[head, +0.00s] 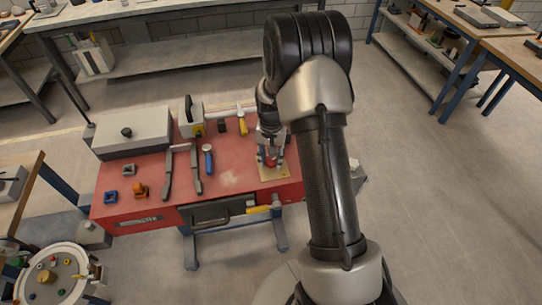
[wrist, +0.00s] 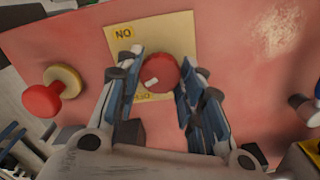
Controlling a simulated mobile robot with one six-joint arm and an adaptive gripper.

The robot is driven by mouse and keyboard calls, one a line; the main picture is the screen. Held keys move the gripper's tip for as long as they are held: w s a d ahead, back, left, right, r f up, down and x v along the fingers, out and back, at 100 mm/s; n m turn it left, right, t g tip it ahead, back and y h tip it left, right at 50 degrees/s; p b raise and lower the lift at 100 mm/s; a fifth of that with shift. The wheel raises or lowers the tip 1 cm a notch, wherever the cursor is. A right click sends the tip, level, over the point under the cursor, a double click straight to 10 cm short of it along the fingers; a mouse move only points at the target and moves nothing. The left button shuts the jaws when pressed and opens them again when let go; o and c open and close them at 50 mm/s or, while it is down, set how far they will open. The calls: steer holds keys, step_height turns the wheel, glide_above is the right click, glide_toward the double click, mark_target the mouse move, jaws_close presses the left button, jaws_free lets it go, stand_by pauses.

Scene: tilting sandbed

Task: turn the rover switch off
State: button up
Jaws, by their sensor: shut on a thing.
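The rover switch is a round red knob (wrist: 160,70) with a short white mark on it, set on a pale yellow plate (wrist: 178,28). One label on the plate appears upside down as ON at the top in the wrist view; another label, partly hidden, is below the knob. The white mark lies at the knob's lower left, toward that lower label. My gripper (wrist: 162,62) has its fingers on either side of the knob and is shut on it. In the head view, my gripper (head: 270,152) is over the plate (head: 275,175) at the red bench's right end.
A red ball-ended knob (wrist: 42,100) is left of the plate in the wrist view. Open floor lies right of the bench.

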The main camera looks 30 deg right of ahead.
mark_target(271, 160)
steer(key=shift+n+p, duration=0.3)
steer(key=shift+n, duration=1.9)
steer(key=o, duration=1.1)
step_height(271, 160, up, 12)
